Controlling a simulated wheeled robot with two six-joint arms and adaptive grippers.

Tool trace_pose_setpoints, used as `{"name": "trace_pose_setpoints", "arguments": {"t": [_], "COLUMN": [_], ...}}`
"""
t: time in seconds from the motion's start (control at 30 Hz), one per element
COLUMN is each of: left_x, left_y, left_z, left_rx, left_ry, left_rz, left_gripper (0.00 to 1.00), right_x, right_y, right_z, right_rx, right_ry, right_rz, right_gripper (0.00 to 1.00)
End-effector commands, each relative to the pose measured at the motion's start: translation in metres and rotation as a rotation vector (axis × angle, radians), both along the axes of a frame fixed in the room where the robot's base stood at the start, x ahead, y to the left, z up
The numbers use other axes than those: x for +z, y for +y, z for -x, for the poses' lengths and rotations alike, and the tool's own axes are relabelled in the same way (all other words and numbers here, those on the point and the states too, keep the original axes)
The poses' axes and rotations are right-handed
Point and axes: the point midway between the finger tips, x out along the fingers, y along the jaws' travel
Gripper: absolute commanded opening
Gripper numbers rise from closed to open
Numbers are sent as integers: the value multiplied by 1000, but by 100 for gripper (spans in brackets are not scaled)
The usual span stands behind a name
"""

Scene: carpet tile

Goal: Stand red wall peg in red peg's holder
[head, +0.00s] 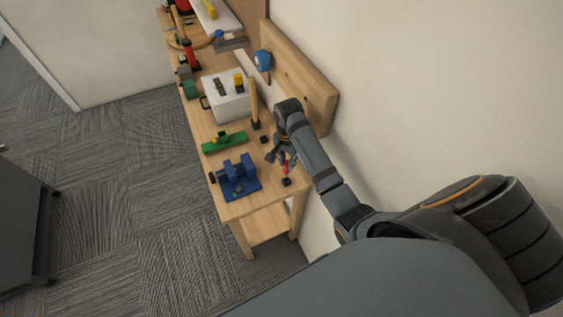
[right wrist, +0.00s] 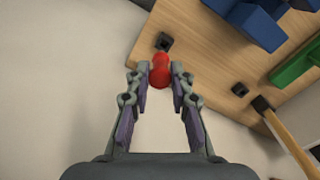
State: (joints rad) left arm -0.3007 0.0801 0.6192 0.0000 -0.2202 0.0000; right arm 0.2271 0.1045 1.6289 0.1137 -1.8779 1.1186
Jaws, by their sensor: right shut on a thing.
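The red wall peg (head: 286,167) is small and red; in the right wrist view (right wrist: 160,71) it sits between my fingertips. My right gripper (head: 281,158) is shut on it near the bench's front right corner, and its fingers also show in the right wrist view (right wrist: 161,80). A small black holder (head: 286,182) stands on the bench just below the peg in the head view. In the right wrist view this holder (right wrist: 164,41) shows just beyond the peg, apart from it in the picture. The height of the gap between them is unclear. My left gripper is not in view.
The wooden bench (head: 230,208) runs along the wall. A blue vise (head: 238,177), a green tool (head: 225,142) and a white box (head: 228,103) stand left of my gripper. An empty black holder (head: 263,139) and an upright wooden handle (head: 254,103) are close behind.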

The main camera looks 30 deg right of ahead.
Motion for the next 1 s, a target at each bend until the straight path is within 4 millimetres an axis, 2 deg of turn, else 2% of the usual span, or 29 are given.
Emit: {"name": "trace_pose_setpoints", "arguments": {"t": [0.47,1.0], "left_x": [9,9], "left_y": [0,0], "left_z": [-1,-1], "left_rx": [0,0], "left_ry": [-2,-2], "left_rz": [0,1], "left_gripper": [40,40], "right_x": [1,1], "right_y": [-7,-7], "right_z": [-7,-6], "right_rx": [7,9], "right_ry": [3,2], "right_rz": [0,0], "right_gripper": [0,0]}}
